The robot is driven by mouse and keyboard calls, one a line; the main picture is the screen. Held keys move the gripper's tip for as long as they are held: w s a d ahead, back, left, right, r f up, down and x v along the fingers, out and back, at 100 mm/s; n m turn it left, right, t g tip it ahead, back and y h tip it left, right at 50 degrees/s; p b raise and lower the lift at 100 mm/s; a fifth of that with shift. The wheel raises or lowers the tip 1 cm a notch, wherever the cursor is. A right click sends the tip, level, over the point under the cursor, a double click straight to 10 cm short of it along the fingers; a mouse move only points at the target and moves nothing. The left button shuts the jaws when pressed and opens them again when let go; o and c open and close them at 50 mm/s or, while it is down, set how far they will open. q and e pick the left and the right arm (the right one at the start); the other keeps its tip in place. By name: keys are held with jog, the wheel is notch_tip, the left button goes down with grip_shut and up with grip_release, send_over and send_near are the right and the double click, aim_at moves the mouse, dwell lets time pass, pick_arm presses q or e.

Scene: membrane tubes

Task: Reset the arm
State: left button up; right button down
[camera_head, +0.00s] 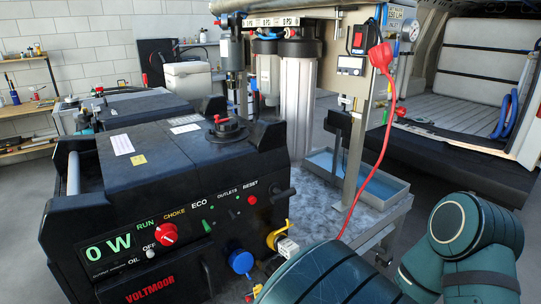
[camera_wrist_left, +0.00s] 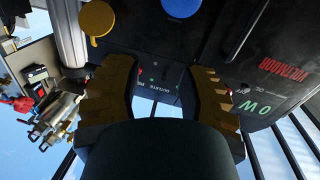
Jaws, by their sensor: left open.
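My left gripper (camera_wrist_left: 166,75) is open in the left wrist view, with its two dark yellow fingers apart and nothing seen between them. Beyond the fingers is the black generator's front panel (camera_wrist_left: 235,50), upside down in this view. The generator (camera_head: 150,215) also shows in the head view, its green display reading 0 W. My teal arm links (camera_head: 470,235) fill the lower right of the head view. I cannot make out the left gripper's fingers there. My right gripper is in neither view.
The generator has a yellow round cover (camera_head: 277,235) and a blue one (camera_head: 240,261) low on its front. A grey tray (camera_head: 375,180) sits behind. Bare floor shows at right.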

pick_arm(q)
jog(key=w+a+f+m+g+h, duration=0.1)
jog(key=a+f+m+g+h, duration=0.35)
jog(key=f, duration=1.15)
jog(key=s+a+f+g+h, duration=0.3)
jog(key=s+f+g, duration=0.1)
jog(key=s+g, duration=0.1)
jog(key=s+a+f+g+h, duration=0.3)
jog(key=s+f+g+h, duration=0.1)
jog(key=s, duration=0.4)
jog(key=shift+g, duration=0.35)
